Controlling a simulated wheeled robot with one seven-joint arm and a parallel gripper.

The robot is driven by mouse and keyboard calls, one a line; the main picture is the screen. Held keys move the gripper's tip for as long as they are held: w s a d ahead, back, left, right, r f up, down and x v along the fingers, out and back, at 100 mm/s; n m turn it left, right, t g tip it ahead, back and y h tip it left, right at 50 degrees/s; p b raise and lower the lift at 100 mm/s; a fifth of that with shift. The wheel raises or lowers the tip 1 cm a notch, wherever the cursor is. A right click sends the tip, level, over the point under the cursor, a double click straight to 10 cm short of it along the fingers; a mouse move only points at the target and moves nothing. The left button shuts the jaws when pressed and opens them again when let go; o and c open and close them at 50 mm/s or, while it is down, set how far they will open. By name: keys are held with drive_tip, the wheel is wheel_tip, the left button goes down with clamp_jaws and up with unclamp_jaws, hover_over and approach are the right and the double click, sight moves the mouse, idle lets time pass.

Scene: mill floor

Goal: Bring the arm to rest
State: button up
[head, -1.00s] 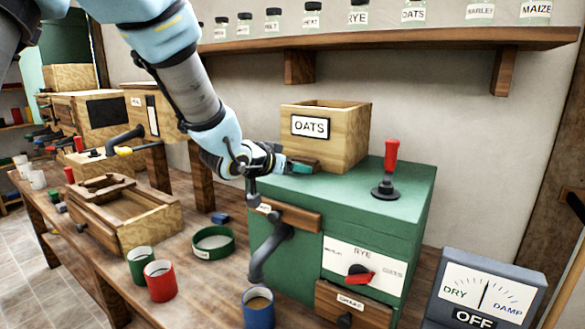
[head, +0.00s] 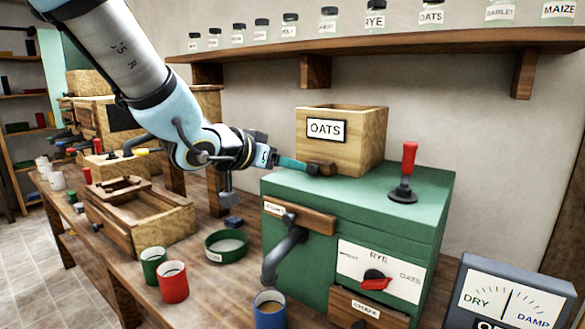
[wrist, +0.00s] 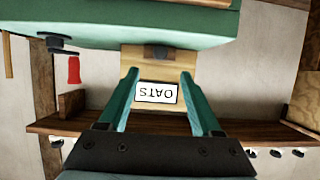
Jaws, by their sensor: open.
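My gripper (head: 305,167) has teal fingers and is in front of the wooden hopper (head: 370,140) labelled OATS, which stands on the green mill (head: 355,215). A dark wooden knob or slide (head: 322,168) shows at the hopper's foot, just beyond my fingertips. In the wrist view, which is upside down, my two fingers (wrist: 161,75) are spread with nothing between them. The OATS hopper (wrist: 135,75) shows beyond them, with the dark knob (wrist: 161,52) on it. My arm reaches in from the upper left, bent above the bench.
A red-handled lever (head: 408,170) stands on the mill's right. A wooden box (head: 165,225) is left. A jar shelf (head: 420,50) runs above.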

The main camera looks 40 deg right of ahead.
drive_tip(key=shift+a+r, duration=0.1)
drive_tip(key=shift+a, duration=0.1)
idle(0.4)
drive_tip(key=w+a+f+n+t+y, duration=0.1)
drive_tip(key=w+a+f+n+y, duration=0.15)
drive_tip(key=w+a, duration=0.4)
drive_tip(key=w+a+f+n+t+y, duration=0.1)
drive_tip(key=w+a+f+n+y, duration=0.2)
drive_tip(key=a, duration=0.6)
drive_tip(key=w+a+f+n+t+y, duration=0.1)
drive_tip(key=w+a+f+n+y, duration=0.2)
drive_tip(key=a, duration=0.4)
drive_tip(key=s+a+f+n+g+y, duration=0.1)
drive_tip(key=s+a+f, duration=0.1)
drive_tip(key=a, duration=0.5)
drive_tip(key=s+a+f+n+g+y, duration=0.2)
drive_tip(key=s+a+f, duration=0.1)
drive_tip(key=a, duration=0.4)
drive_tip(key=s+a+f+n+g+y, duration=0.1)
drive_tip(key=s+a+f+n+g, duration=0.1)
drive_tip(key=a, duration=0.5)
drive_tip(key=shift+s+a+f, duration=0.2)
drive_tip(key=shift+f, duration=0.65)
drive_tip(key=shift+y, duration=0.25)
